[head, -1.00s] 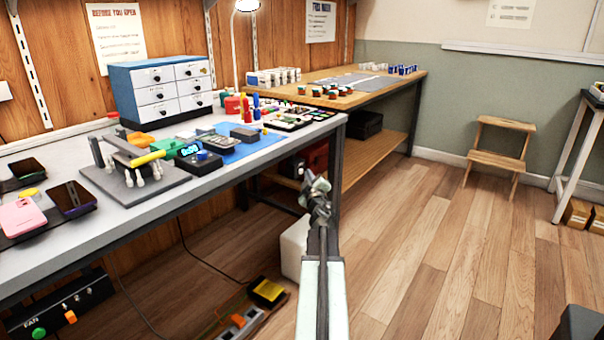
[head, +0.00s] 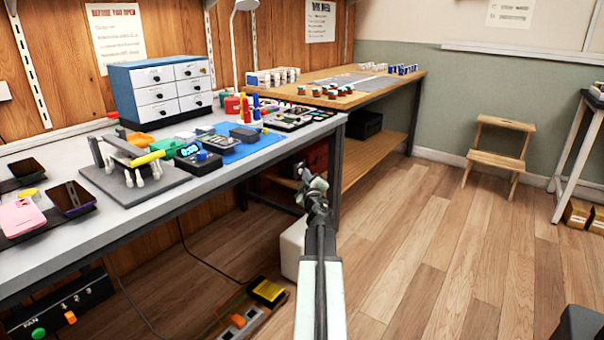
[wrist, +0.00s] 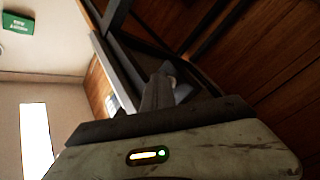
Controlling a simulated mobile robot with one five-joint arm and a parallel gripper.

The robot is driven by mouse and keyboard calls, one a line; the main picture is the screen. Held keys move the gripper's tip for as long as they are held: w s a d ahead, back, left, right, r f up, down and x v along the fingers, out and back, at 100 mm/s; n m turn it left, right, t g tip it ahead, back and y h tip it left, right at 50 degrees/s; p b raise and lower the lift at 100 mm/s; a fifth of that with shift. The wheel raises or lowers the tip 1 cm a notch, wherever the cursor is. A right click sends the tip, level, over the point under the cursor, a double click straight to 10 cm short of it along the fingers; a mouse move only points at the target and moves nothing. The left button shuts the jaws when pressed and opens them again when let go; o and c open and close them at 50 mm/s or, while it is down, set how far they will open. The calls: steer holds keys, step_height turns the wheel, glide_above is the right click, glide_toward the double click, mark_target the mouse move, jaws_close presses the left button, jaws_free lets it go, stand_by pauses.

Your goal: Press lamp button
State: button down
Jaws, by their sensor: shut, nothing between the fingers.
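The lamp (head: 246,5) stands on a thin pole behind the workbench, its head at the top edge of the head view. Its head looks dull and unlit. A dark control box (head: 62,308) hangs under the bench front at lower left, with a green button (head: 38,333), an orange switch (head: 70,317) and a "FAN" label. I cannot tell which control is the lamp button. My gripper (head: 304,172) is shut and empty, in front of the bench's right end. In the wrist view it (wrist: 163,75) points up toward dark beams.
The workbench (head: 60,240) holds phones, a clamp fixture, tools and a blue drawer cabinet (head: 160,92). A wooden table (head: 400,82) stands behind it. A power strip (head: 240,325) and a white box (head: 293,248) are on the floor.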

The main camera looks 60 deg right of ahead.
steer(key=shift+s, duration=0.85)
steer(key=shift+s, duration=0.1)
steer(key=s, duration=0.5)
steer(key=shift+s, duration=0.4)
steer(key=shift+a, duration=0.15)
